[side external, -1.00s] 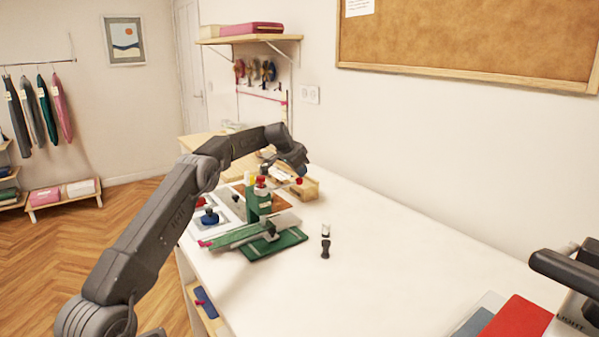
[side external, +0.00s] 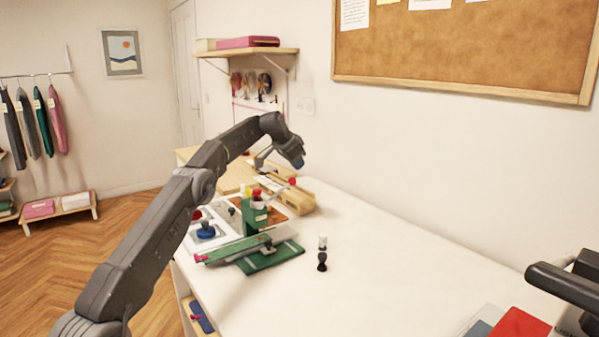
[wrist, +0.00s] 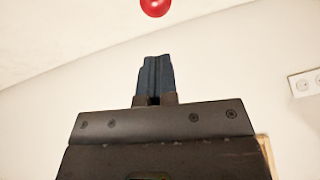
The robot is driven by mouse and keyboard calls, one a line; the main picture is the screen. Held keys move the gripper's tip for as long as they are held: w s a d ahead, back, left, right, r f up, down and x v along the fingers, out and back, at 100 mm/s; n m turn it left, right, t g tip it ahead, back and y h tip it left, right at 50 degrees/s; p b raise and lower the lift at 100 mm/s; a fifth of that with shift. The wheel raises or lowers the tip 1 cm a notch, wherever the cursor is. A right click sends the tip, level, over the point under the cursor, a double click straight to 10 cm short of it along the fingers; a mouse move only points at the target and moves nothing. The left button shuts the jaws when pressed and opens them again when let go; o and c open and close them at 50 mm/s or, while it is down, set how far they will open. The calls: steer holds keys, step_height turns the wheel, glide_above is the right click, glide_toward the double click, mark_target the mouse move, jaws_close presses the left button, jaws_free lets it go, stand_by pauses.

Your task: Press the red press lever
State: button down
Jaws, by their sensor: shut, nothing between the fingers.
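The red knob (side external: 292,181) of a lever stands above a wooden block (side external: 297,203) near the wall side of the table in the side view. A red ball, apparently this knob (wrist: 154,7), shows at the top edge of the wrist view, beyond my fingertips. My gripper (side external: 299,163) is above the knob, pointing down, with a visible gap between them. Its blue fingers (wrist: 154,75) are closed together and empty. Most of the lever's arm is hard to make out.
A green press (side external: 256,218) with a red top stands left of the block. The table's (side external: 390,270) right side is mostly clear.

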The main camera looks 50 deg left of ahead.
steer(key=v, duration=0.5)
steer(key=shift+w+r, duration=0.25)
steer(key=shift+r, duration=0.3)
steer(key=s+d+r, duration=0.3)
steer(key=d+r, duration=0.3)
steer(key=d, duration=0.6)
steer(key=s+d+r, duration=0.2)
steer(key=s+d, duration=1)
steer(key=d, duration=0.2)
steer(key=s+d+f, duration=0.3)
steer(key=s+f, duration=0.1)
steer(key=s, duration=0.4)
steer(key=s+d+f+h, duration=0.1)
steer(key=s+d+f, duration=0.3)
steer(key=s, duration=0.3)
steer(key=s+d+f+g, duration=0.1)
steer(key=s+d+f, duration=0.3)
steer(key=s, duration=0.4)
steer(key=shift+s+d+f+n, duration=0.2)
steer(key=shift+s+f+n, duration=0.15)
steer(key=shift+f, duration=0.55)
